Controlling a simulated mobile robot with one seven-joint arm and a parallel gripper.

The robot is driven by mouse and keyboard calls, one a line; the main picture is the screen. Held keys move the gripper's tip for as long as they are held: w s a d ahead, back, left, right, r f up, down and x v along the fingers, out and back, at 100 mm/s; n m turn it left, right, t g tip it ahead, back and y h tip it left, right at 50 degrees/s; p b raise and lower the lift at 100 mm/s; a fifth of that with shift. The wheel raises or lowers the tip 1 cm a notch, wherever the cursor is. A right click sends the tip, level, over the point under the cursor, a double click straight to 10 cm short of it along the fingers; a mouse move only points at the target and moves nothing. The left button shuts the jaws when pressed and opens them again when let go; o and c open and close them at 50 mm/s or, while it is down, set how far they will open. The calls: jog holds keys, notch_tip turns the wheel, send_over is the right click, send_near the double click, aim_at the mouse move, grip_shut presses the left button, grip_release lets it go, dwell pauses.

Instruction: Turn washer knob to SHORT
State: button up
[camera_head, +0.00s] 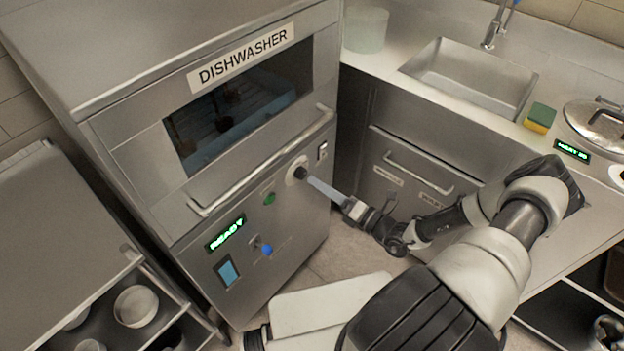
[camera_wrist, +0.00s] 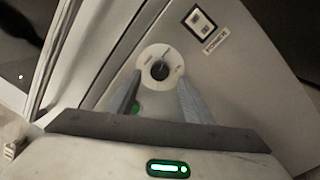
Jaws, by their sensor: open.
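The washer knob (camera_head: 300,173) is a small dark round knob on a pale dial plate, on the front panel of the steel dishwasher (camera_head: 150,190). In the wrist view the knob (camera_wrist: 160,70) sits in the middle of its white dial (camera_wrist: 148,55), which has small marks too blurred to read. My gripper (camera_head: 311,181) reaches the panel from the right. In the wrist view my gripper (camera_wrist: 159,77) is open, with one finger on each side of the knob. Gaps show between the fingers and the knob; I cannot tell how near the tips are in depth.
A green button (camera_head: 269,198), a lit READY display (camera_head: 226,232), and a blue-tipped lever (camera_head: 266,249) sit on the same panel. The dishwasher door handle (camera_head: 262,165) runs just above the knob. A switch (camera_wrist: 200,22) is beside the dial. A sink counter (camera_head: 400,100) stands right.

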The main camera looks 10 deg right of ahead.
jog(key=v, duration=1.3)
